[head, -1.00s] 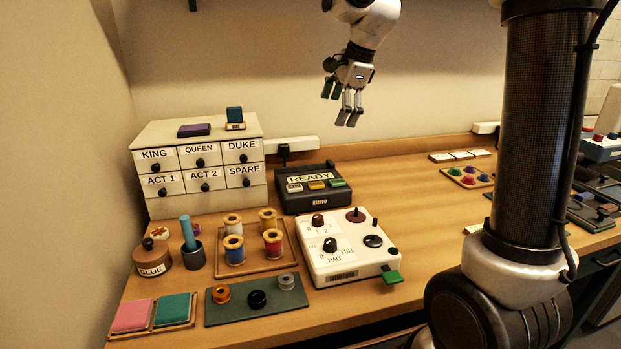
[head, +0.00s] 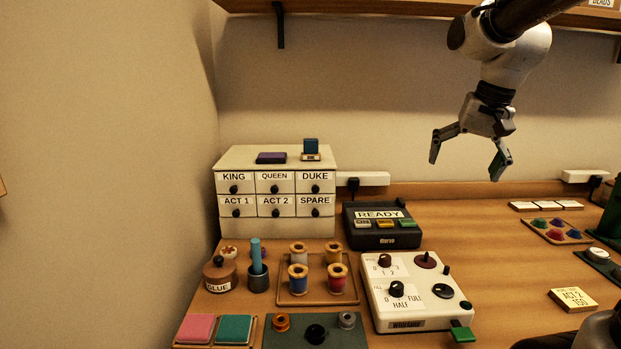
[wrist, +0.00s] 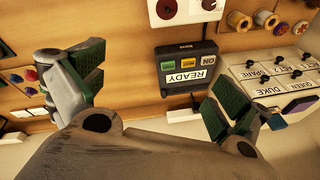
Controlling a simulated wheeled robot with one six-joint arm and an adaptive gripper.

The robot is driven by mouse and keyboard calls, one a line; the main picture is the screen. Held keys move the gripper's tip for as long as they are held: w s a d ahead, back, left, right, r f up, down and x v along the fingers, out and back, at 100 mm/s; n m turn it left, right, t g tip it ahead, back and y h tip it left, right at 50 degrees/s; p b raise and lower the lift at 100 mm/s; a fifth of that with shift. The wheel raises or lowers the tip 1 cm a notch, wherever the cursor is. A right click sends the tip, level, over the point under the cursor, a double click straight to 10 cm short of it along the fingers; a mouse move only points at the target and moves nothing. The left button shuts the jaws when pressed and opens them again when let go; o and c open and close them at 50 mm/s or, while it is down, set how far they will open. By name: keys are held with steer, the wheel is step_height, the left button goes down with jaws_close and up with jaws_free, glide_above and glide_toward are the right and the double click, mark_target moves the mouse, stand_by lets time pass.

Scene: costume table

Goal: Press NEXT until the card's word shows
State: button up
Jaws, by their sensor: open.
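A black device (head: 382,238) stands at the back of the table, right of the drawer cabinet. Its display (head: 379,214) reads READY. Below the display are a white button (head: 362,224), a yellow one (head: 385,223) and a green-grey one (head: 406,222). In the wrist view the device (wrist: 187,45) appears upside down; the white button (wrist: 208,60) reads ON, the other labels are too small to read. A card (head: 573,299) at the right reads ACT 2 and 150. My gripper (head: 466,166) is open and empty, above and right of the device, touching nothing.
A white box with knobs (head: 405,295) stands in front of the device. The labelled drawer cabinet (head: 275,225) is left of it. Spools on a tray (head: 317,300) and a glue pot (head: 220,276) stand front left. Bare tabletop lies right of the device.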

steer(key=s+d+f+n, duration=0.2)
steer(key=s, duration=0.7)
steer(key=s+d+f+n+t+h, duration=0.1)
steer(key=s+f+n, duration=0.1)
steer(key=s, duration=0.7)
steer(key=shift+s+d+f+n, duration=0.15)
steer(key=shift+d+f+n, duration=0.2)
steer(key=shift+f, duration=0.3)
jaws_close()
